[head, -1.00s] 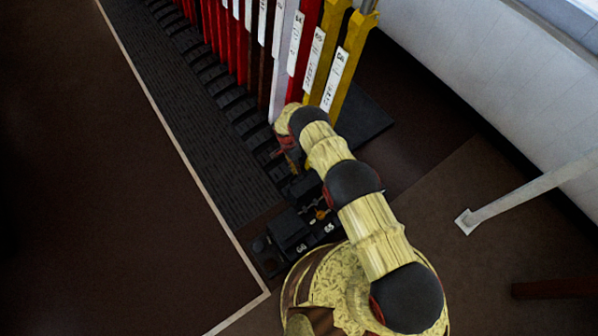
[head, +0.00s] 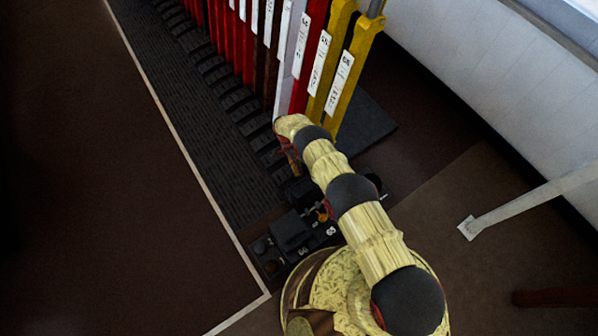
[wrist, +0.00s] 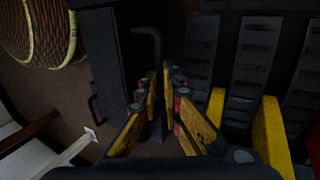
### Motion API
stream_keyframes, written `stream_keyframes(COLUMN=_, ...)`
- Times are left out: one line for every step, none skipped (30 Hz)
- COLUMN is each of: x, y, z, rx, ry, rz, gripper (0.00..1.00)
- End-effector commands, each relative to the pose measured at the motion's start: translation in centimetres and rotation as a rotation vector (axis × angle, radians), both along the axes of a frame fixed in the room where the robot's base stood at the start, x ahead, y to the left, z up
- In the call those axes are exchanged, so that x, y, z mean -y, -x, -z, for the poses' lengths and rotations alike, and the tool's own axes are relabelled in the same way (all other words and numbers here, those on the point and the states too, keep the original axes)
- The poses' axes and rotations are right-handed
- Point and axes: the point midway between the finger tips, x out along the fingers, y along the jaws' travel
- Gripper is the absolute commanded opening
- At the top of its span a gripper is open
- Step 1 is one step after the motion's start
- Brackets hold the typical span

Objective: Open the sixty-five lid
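In the head view, small white number labels, which I read as 65 (head: 331,231) and 66 (head: 305,253), sit on black blocks at the near end of the lever frame. The lid by the 65 label is partly hidden by my arm; its state is unclear. My gripper (wrist: 160,74) is low over the dark frame, largely hidden by my arm in the head view. In the wrist view its yellow fingers lean towards each other with a narrow gap. A bent black handle (wrist: 148,36) reaches down to the fingertips; I cannot tell whether it is gripped.
Yellow levers (head: 345,80) and a red lever (head: 309,55) stand just beyond my arm. A pale sloping post (head: 520,200) is at the right. Dark floor (head: 90,200) is open at the left.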

Motion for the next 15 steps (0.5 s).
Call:
stream_keyframes(x=0.94, y=1.50, z=1.06, rx=-0.026, ry=0.013, rz=0.002, gripper=0.10)
stream_keyframes(x=0.94, y=1.51, z=1.07, rx=-0.026, ry=0.013, rz=0.002, gripper=0.11)
stream_keyframes(x=0.90, y=1.51, z=1.08, rx=-0.026, ry=0.013, rz=0.002, gripper=0.14)
stream_keyframes(x=0.85, y=1.45, z=1.04, rx=-0.026, ry=0.013, rz=0.001, gripper=0.15)
stream_keyframes(x=0.78, y=1.36, z=0.98, rx=-0.023, ry=0.011, rz=0.001, gripper=0.17)
stream_keyframes(x=0.67, y=1.19, z=0.87, rx=-0.020, ry=0.010, rz=0.001, gripper=0.19)
stream_keyframes(x=0.61, y=1.09, z=0.79, rx=-0.019, ry=0.009, rz=0.001, gripper=0.21)
stream_keyframes(x=0.55, y=1.00, z=0.73, rx=-0.017, ry=0.007, rz=0.001, gripper=0.23)
stream_keyframes(x=0.50, y=0.94, z=0.67, rx=-0.016, ry=0.007, rz=0.000, gripper=0.25)
stream_keyframes(x=0.47, y=0.90, z=0.65, rx=-0.015, ry=0.007, rz=0.000, gripper=0.27)
stream_keyframes(x=0.44, y=0.88, z=0.63, rx=-0.015, ry=0.007, rz=0.000, gripper=0.27)
stream_keyframes(x=0.42, y=0.84, z=0.60, rx=-0.014, ry=0.006, rz=0.000, gripper=0.27)
stream_keyframes(x=0.39, y=0.83, z=0.60, rx=-0.013, ry=0.005, rz=0.000, gripper=0.27)
stream_keyframes(x=0.37, y=0.79, z=0.57, rx=-0.013, ry=0.005, rz=0.000, gripper=0.27)
stream_keyframes(x=0.35, y=0.77, z=0.55, rx=-0.013, ry=0.005, rz=0.000, gripper=0.27)
